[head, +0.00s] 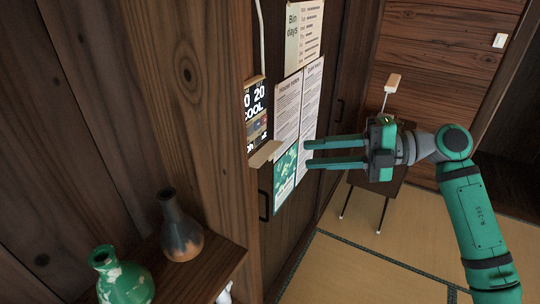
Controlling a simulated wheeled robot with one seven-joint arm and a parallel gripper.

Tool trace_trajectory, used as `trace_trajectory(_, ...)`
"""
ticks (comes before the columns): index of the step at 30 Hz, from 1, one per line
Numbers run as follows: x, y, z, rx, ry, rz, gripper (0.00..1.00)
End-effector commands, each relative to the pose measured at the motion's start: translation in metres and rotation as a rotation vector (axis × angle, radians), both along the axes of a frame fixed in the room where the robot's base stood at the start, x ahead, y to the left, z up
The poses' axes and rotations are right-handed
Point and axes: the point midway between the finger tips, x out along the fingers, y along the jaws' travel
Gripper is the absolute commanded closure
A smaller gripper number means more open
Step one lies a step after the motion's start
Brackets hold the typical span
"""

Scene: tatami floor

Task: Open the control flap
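A wall control panel (257,112) with a dark display showing "COOL" and digits hangs on the dark wood, partly cut off by the wooden post in front of it. A beige flap (265,154) juts outward from the panel's lower edge, and a few small controls show above it. My gripper (307,153) is to the right of the flap, its two green fingers parallel and apart, pointing left. Nothing is between the fingers. In the picture the fingertips overlap the posted papers; I cannot tell their exact distance from the wall or the flap.
Papers (288,110) are pinned beside the panel. A shelf (215,262) at lower left bears a green vase (124,277) and a brown vase (181,228). A small table with a lamp (391,85) stands behind my arm. The tatami floor (360,270) is clear.

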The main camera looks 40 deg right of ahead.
Motion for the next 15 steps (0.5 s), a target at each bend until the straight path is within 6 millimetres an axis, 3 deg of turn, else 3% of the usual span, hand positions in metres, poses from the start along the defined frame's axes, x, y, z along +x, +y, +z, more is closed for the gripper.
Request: trace_trajectory(15, 0.056, 0.058, -0.013, 0.000, -0.005, 0.007, 0.73)
